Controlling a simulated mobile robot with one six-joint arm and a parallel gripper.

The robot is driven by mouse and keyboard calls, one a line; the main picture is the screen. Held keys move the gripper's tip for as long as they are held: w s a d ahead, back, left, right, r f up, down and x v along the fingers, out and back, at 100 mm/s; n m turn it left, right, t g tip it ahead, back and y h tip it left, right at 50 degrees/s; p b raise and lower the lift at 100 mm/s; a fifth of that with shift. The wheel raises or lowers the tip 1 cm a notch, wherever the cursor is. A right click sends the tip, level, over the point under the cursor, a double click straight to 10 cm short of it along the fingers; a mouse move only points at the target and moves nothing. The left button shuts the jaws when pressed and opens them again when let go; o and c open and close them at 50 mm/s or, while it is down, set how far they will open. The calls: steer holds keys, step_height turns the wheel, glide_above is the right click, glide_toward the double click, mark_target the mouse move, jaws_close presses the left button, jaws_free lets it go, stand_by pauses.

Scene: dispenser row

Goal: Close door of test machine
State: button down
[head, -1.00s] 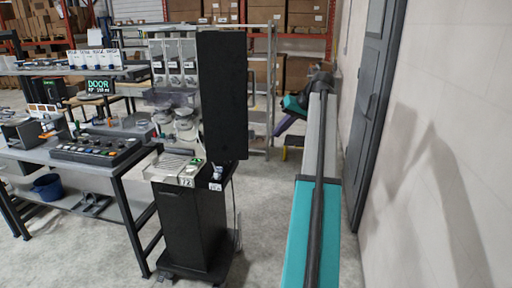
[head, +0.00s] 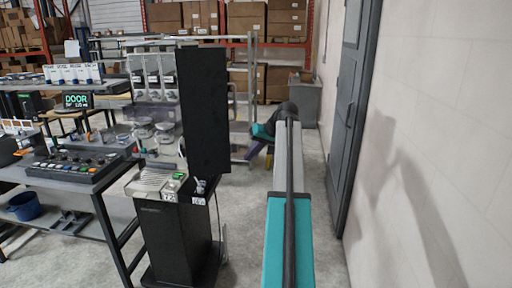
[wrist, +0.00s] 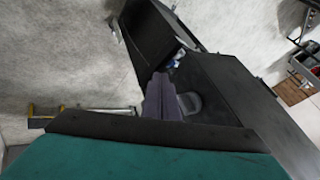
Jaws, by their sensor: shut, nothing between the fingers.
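The test machine (head: 175,235) is a black pedestal cabinet with clear dispensers (head: 153,75) above a grey drip tray. Its tall black door (head: 206,110) stands open, sticking out at the machine's right side. In the wrist view the black door panel (wrist: 225,85) fills the middle right, and the pedestal (wrist: 150,35) is above it. My gripper (wrist: 158,88) has purple fingers, shut and empty, overlapping the door panel in that view. I cannot tell whether they touch it. In the head view my gripper's purple part shows right of the door, partly hidden by my arm.
A workbench (head: 85,178) with a button panel (head: 75,163) stands left of the machine. Grey shelving (head: 240,75) and boxes stand behind. A grey wall (head: 440,120) with a dark door (head: 355,100) runs along the right. Floor shows between machine and arm.

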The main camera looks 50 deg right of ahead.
steer(key=shift+w+a+f+p, duration=0.4)
steer(key=shift+w+a, duration=0.2)
steer(key=shift+w, duration=0.1)
steer(key=shift+w+a+f+p, duration=0.35)
steer(key=shift+w+a, duration=0.25)
steer(key=shift+w, duration=0.1)
steer(key=shift+w+a+f+p, duration=0.4)
steer(key=shift+w+a, duration=0.2)
steer(key=shift+w, duration=0.1)
